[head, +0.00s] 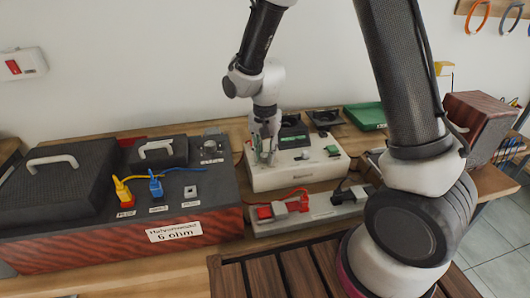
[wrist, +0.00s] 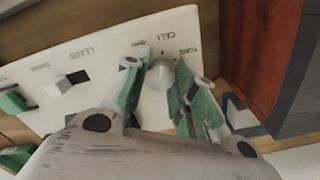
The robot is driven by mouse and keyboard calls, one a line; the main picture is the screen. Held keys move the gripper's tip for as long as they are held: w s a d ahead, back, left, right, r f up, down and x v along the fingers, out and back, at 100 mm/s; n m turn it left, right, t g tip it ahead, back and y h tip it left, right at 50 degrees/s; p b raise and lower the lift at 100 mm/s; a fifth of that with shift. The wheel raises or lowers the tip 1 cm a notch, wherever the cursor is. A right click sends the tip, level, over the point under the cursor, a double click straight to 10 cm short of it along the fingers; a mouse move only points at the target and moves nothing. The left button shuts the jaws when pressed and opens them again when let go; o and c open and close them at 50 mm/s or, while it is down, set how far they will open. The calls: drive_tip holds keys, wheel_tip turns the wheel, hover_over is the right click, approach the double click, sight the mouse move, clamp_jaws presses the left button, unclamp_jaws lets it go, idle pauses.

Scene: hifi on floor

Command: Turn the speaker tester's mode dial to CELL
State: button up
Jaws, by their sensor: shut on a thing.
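The speaker tester is a white box (head: 290,180) on the bench, below my gripper (head: 265,152) in the head view. In the wrist view its white panel (wrist: 105,45) carries the labels CELL, LEADS and, it seems, TONE and OHMS. The mode dial (wrist: 160,76), a pale round knob, sits between the green fingertips of my gripper (wrist: 162,66), which is shut on it. The CELL label is just above the dial in the wrist view. I cannot tell which mark the dial points to. In the head view the gripper hides the dial.
A slide switch (wrist: 70,81) lies beside the dial, under LEADS. A power strip (head: 320,208) lies in front of the tester. A green tray (head: 366,115) lies behind it.

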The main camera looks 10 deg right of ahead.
sight(265, 155)
idle(0.3)
drive_tip(key=o, duration=1.1)
drive_tip(key=shift+c, duration=0.2)
drive_tip(key=shift+r, duration=0.1)
wheel_tip(265, 155, up, 12)
